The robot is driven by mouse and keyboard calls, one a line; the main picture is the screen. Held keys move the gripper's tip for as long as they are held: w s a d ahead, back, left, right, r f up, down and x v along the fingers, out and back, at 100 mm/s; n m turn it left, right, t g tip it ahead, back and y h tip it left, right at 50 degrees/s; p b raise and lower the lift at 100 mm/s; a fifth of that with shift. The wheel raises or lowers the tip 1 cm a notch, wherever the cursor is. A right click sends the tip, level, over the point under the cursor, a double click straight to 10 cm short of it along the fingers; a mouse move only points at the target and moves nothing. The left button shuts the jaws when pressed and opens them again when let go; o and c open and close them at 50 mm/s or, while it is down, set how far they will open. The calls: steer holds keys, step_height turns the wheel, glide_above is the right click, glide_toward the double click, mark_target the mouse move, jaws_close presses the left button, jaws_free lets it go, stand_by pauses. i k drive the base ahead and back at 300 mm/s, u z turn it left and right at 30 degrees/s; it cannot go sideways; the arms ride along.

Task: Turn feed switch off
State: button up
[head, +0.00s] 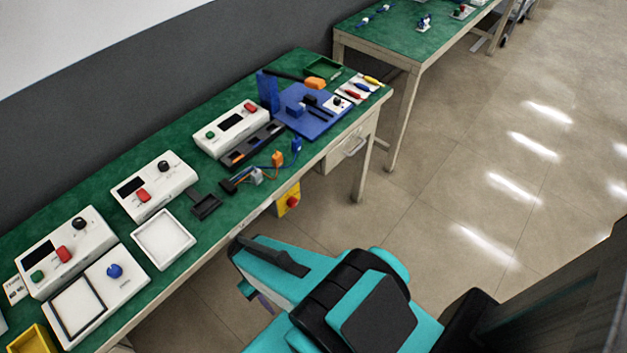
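I cannot read which control is the feed switch. A white box (60,243) at lower left has a red switch (64,254), a green button (37,275) and a black knob (78,223). A middle white box (172,179) has a dark display, a red switch (143,195) and a black knob (163,166). A farther white box (231,136) has a display, a red switch (250,107) and a green button (210,135). Switch positions are too small to tell. My teal and black arm is beside the bench over the floor, apart from these boxes. My gripper's fingertips are not visible.
The green bench (225,182) runs diagonally along the wall. A blue-knobbed unit (130,278), a white tray (163,262) and a blue platform (320,125) stand on it. A yellow box with a red button (287,202) hangs at its front.

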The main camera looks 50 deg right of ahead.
mark_target(292, 202)
steer(key=z, duration=0.95)
steer(key=k, duration=1.05)
steer(key=i, duration=0.95)
steer(key=z, duration=0.05)
